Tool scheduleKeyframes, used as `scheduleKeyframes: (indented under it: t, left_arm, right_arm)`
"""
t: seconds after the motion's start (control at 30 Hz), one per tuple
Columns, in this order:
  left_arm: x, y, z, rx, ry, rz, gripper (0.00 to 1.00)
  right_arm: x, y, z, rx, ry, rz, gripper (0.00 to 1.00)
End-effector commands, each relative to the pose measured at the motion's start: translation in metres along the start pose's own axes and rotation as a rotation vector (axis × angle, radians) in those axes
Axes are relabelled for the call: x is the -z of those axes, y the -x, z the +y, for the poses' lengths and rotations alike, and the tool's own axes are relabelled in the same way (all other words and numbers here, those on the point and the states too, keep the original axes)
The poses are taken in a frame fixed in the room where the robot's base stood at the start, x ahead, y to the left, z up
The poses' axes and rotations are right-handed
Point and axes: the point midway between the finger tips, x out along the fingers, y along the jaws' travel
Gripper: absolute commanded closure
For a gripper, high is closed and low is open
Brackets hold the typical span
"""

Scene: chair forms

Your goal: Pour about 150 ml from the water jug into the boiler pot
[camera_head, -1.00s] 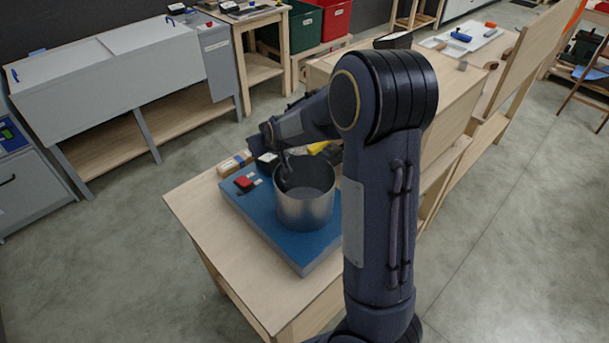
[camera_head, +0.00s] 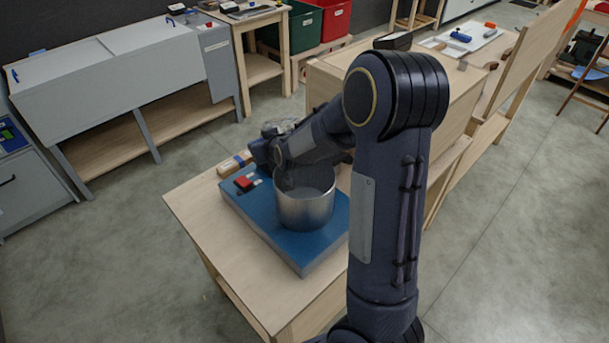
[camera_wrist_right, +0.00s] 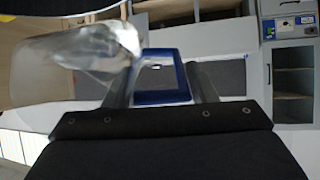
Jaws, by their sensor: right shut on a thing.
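The boiler pot (camera_head: 306,210), an open steel cylinder, stands on a blue slab on the wooden table in the head view. My right arm reaches over its far rim, and the forearm hides part of the opening. In the right wrist view, my right gripper (camera_wrist_right: 160,88) is shut on the blue handle of the clear water jug (camera_wrist_right: 85,50). The jug's transparent body extends to the left of the handle. In the head view, the jug (camera_head: 281,127) shows faintly behind my wrist, beyond the pot. Its water level and any stream cannot be made out. My left gripper is out of view.
The blue slab (camera_head: 262,215) carries a red switch-like part (camera_head: 243,182) left of the pot. A small wooden piece (camera_head: 232,165) lies behind it. The table's front left (camera_head: 215,220) is bare. A wooden cabinet (camera_head: 435,85) stands behind my arm.

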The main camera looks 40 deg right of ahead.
Motion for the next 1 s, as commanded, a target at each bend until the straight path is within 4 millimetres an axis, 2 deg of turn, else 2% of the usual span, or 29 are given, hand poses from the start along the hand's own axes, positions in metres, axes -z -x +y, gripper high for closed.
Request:
scheduleKeyframes:
  t: [1.0]
  left_arm:
    - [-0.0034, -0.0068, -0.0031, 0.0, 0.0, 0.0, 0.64]
  right_arm:
    - [0.0049, 0.0044, -0.0001, 0.001, 0.001, 0.094, 0.95]
